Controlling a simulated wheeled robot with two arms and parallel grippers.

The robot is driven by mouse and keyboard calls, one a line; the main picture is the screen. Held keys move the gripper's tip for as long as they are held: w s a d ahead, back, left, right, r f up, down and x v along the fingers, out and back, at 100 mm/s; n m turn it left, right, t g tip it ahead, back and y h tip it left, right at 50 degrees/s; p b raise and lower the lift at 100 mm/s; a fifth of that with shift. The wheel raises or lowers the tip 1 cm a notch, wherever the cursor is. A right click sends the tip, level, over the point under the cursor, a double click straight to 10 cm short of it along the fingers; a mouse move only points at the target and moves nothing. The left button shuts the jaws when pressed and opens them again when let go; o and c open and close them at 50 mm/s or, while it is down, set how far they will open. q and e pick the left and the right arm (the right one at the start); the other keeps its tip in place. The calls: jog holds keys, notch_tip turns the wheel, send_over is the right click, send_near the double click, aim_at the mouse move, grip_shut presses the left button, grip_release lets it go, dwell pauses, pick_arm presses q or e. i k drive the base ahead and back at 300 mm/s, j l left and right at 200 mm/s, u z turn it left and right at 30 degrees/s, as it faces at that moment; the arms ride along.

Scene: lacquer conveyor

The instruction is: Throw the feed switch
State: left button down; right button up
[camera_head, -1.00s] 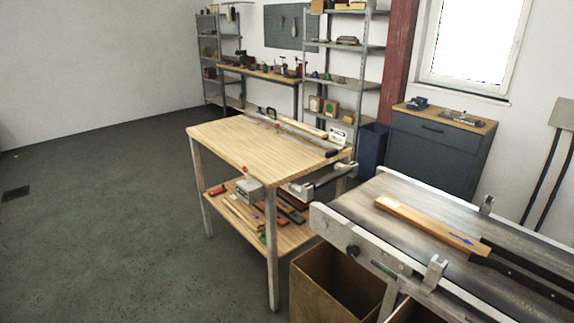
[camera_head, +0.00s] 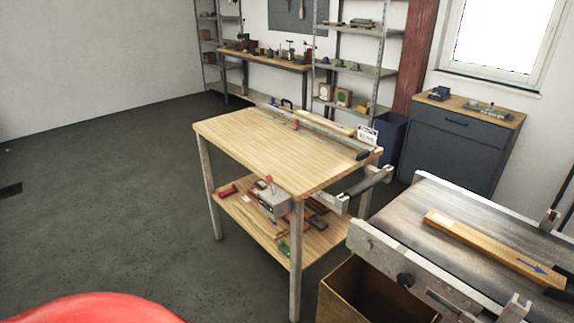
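Neither of my grippers is in view.
The wooden table (camera_head: 262,148) stands mid-view, with a long rail and a small sign on top. Red and green items and wooden strips lie on its lower shelf (camera_head: 240,212). A brown bin (camera_head: 366,290) stands below the conveyor's end.

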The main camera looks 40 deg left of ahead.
aim_at(269, 178)
jog(key=i+j+z, duration=0.2)
jog(key=j, duration=1.75)
jog(key=j+z, duration=0.25)
jog(key=j, duration=1.7)
jog(key=j+z, duration=0.25)
jog(key=j, duration=0.25)
jog(key=j+z, duration=0.25)
jog(key=j, duration=0.2)
